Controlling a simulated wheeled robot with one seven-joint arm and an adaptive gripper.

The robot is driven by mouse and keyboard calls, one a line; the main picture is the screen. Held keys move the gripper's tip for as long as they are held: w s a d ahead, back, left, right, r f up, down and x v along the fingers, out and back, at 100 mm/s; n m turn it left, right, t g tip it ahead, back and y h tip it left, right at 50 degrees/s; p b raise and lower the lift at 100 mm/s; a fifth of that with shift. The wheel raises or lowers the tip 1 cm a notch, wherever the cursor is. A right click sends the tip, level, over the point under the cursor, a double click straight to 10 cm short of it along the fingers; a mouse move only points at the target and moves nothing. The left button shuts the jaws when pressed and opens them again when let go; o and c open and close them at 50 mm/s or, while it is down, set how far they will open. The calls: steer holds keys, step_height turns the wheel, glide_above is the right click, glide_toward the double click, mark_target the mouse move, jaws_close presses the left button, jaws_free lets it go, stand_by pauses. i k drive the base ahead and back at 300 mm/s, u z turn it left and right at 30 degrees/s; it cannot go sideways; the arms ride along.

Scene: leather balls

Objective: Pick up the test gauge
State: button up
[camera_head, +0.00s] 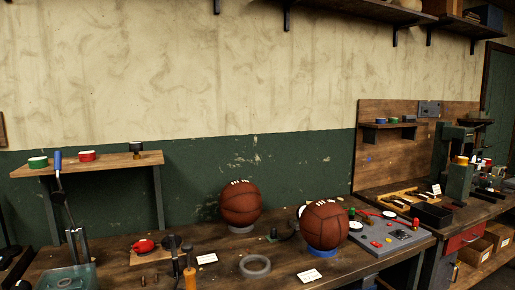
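I cannot tell for sure which item is the test gauge. A small dark round piece (171,242) that could be a gauge is on the bench (225,272) at the lower left, beside a red round piece (143,246). A white round face (301,211) shows partly behind the right-hand brown leather ball (325,226), which hides most of it. My gripper is not recognisable in this view.
The other leather ball (240,203) rests on a ring. A grey ring (255,266) and white cards (310,276) lie in front. A grey panel (388,236) lies right of the balls. A teal pronged fixture (66,279) stands at lower left, under a shelf (105,161).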

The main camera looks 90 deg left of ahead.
mark_target(135, 146)
steer(key=z, duration=0.1)
steer(key=i, duration=0.5)
steer(key=u, duration=3.9)
